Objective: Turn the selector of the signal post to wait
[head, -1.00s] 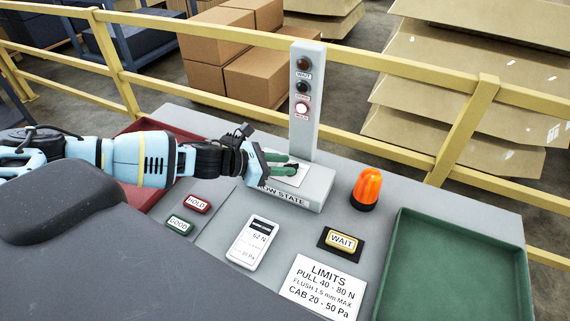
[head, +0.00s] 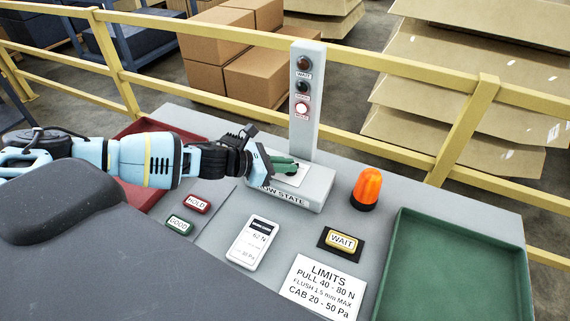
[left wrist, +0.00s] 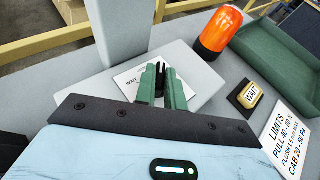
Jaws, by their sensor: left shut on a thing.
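The grey signal post (head: 305,125) stands on a box base (head: 318,190) at the back of the desk. Of its three lamps, the lowest (head: 302,109) glows whitish; the top lamp, labelled WAIT (head: 304,64), and the middle one look dark. My left gripper (head: 290,167) reaches over the base from the left, its green fingers at the white plate. In the left wrist view, the fingers (left wrist: 165,84) are shut on the black selector knob (left wrist: 159,72), which stands above the plate marked WAIT (left wrist: 128,84) on its left. The fingers hide much of the knob. My right gripper is out of view.
An orange beacon (head: 367,188) stands right of the base, with a yellow WAIT button (head: 341,241) in front. A green tray (head: 393,255) is at right and a red tray (head: 140,125) behind my left arm. HOLD (head: 197,204) and GOOD (head: 179,225) buttons lie at left.

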